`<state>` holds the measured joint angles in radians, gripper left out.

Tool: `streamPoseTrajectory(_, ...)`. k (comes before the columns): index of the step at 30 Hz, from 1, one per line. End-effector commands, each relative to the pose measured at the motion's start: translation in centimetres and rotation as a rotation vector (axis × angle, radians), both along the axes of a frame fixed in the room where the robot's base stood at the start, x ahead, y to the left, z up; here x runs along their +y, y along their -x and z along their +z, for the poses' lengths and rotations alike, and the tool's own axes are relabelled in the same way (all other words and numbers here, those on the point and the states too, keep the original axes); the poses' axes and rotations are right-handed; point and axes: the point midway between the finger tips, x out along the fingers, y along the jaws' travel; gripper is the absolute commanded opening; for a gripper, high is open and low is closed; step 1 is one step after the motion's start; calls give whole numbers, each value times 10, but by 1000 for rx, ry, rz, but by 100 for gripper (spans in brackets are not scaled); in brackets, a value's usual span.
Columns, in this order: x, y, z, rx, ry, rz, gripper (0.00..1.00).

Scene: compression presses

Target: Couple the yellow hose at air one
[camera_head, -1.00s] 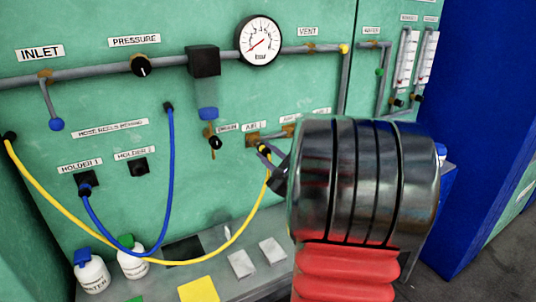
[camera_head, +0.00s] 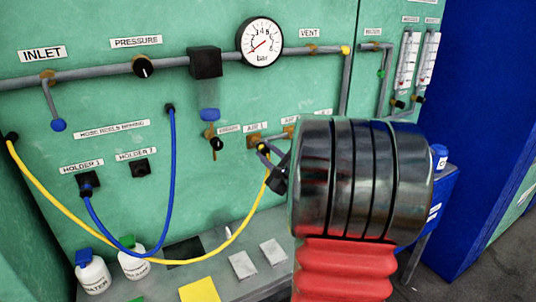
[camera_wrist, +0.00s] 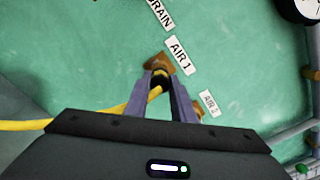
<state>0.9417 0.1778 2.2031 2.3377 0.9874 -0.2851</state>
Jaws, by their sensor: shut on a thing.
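The yellow hose (camera_head: 215,249) runs from the left edge of the panel in a long sag up to my gripper (camera_head: 268,152). My gripper is shut on the hose's dark end fitting, and the wrist view shows it between the two fingers (camera_wrist: 160,85). The brass air one port (camera_head: 253,141) is under the AIR 1 label (camera_wrist: 180,54). In the wrist view the fitting lies right at the brass port (camera_wrist: 158,62). I cannot tell whether the two are joined. My arm hides the panel to the right.
A blue hose (camera_head: 170,180) hangs from the panel to holder 1 (camera_head: 90,182). Holder 2 (camera_head: 139,168) is empty. Air 2 (camera_head: 289,131) is just right of air one. White bottles (camera_head: 93,273) and a yellow pad (camera_head: 199,290) are on the ledge below.

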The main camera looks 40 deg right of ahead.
Motion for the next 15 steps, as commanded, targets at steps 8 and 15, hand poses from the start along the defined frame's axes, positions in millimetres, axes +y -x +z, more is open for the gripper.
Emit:
streamPoseTrajectory(8, -2, -4, 0, 1, 0, -1, 0)
streamPoseTrajectory(15, -3, -8, 0, 1, 0, -1, 0)
